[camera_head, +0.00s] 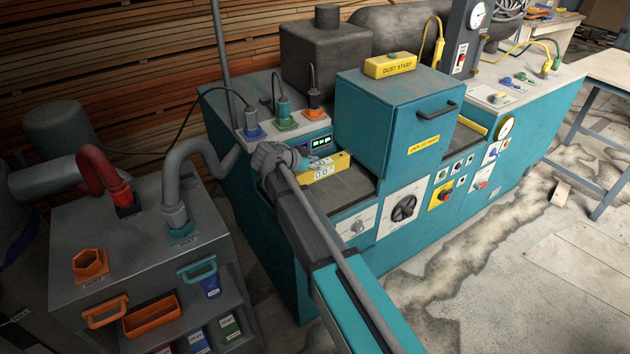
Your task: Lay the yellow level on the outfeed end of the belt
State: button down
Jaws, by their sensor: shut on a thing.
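The yellow level (326,167), a short bar with a pale marked patch on its side, is at the near left part of the machine, over the dark belt (352,184). My gripper (302,160) is at the level's left end and shut on it. My wrist and forearm hide part of the grip and some of the belt. I cannot tell whether the level touches the belt or is held just above it. The belt runs under the teal hood (395,120); a dark stretch also shows on the hood's right side (464,137).
Hoses and plugs stand behind the level, by a small lit display (321,143). The hood blocks the way right. A yellow "DUST START" box (390,65) sits on it. A yellow strip (473,125) lies beyond the hood. A grey cart (120,245) stands at left.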

jog(key=shift+w+a+f+b, duration=0.15)
jog(key=shift+w+f+b, duration=0.5)
jog(key=shift+f, duration=0.2)
jog(key=shift+w+a+f+b, duration=0.15)
jog(key=shift+w+f+b, duration=0.45)
jog(key=shift+f, duration=0.2)
jog(key=shift+w+f+b, duration=0.35)
jog(key=shift+f+b, duration=0.1)
jog(key=shift+w+a+f+b, duration=0.1)
jog(key=shift+w+f+b, duration=0.05)
jog(key=shift+f+b, duration=1.35)
jog(key=shift+f, duration=0.05)
jog(key=shift+c, duration=1.3)
grip_release()
jog(key=shift+f, duration=0.1)
